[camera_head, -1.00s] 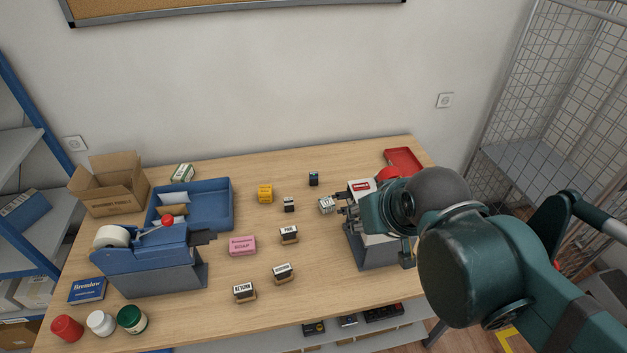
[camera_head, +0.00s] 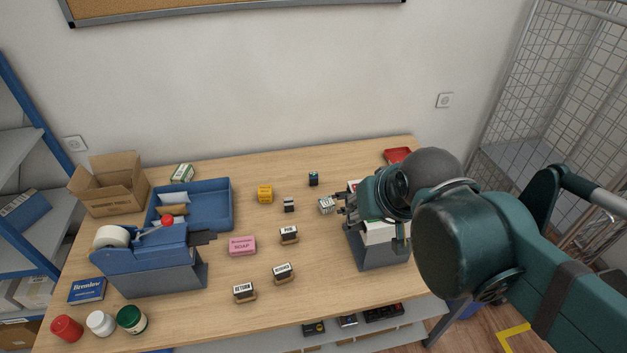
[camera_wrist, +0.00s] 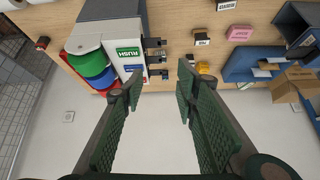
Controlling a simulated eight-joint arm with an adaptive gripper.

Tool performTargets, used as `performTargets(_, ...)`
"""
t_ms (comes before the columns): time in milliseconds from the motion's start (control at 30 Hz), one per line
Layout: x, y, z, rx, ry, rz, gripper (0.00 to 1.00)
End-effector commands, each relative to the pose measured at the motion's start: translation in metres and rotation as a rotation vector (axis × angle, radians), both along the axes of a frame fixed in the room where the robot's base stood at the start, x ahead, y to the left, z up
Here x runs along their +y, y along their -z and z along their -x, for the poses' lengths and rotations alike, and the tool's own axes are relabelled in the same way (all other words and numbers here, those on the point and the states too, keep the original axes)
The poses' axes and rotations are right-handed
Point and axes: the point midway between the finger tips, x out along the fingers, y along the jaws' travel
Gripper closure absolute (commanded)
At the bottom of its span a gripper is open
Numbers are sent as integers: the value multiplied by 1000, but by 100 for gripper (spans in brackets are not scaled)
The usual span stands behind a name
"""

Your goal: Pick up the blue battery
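I cannot make out a clearly blue battery. A small dark upright block with a blue-green top (camera_head: 313,179) stands at the back of the counter; I cannot tell whether it is the battery. A similar small dark block with a pale lower part (camera_head: 289,205) stands nearer, left of it. My gripper (camera_head: 345,206) is over the counter's right part, above a grey-based holder and right of both blocks. In the wrist view my gripper (camera_wrist: 160,85) has its fingers wide apart with nothing between the tips. My arm hides part of the right side.
A blue tray (camera_head: 222,212) and tape dispenser (camera_head: 150,262) are left. A red tray (camera_head: 397,155) is back right.

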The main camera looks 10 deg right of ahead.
Motion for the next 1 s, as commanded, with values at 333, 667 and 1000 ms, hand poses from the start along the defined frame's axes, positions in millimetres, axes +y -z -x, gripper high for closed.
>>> performTargets(333, 1, -14, -47, 60, 132, -85, 70)
performTargets(667, 3, -19, -94, 121, 269, -161, 70)
performTargets(1000, 4, -15, -147, 180, 414, -231, 70)
